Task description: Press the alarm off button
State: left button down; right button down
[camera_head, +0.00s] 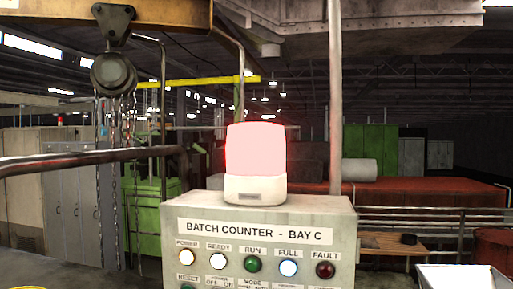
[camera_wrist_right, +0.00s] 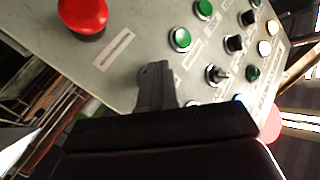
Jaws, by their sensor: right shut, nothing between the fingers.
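The grey control panel, labelled "BATCH COUNTER - BAY C" (camera_head: 256,231), stands in front of me in the head view. A glowing red beacon (camera_head: 256,150) sits on top of it. In the right wrist view the panel face is tilted and shows a large red mushroom button (camera_wrist_right: 83,14), a green button (camera_wrist_right: 181,39), another green button (camera_wrist_right: 204,9) and a selector switch (camera_wrist_right: 217,74). Their labels are too blurred to read, so I cannot tell which is alarm off. My right gripper (camera_wrist_right: 155,72) is shut and empty, in front of the panel face; contact is unclear. My left gripper is out of view.
A row of lamps includes a white power lamp (camera_head: 187,256), a lit full lamp (camera_head: 288,268) and a dark red fault lamp (camera_head: 325,270). A hanging hook block (camera_head: 113,73) with chains is at left. A railing (camera_head: 70,160) crosses the left side.

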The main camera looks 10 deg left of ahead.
jog(key=shift+w, duration=0.2)
jog(key=shift+s+r, duration=0.1)
jog(key=shift+s, duration=0.3)
jog(key=s, duration=0.6)
dwell(0.4)
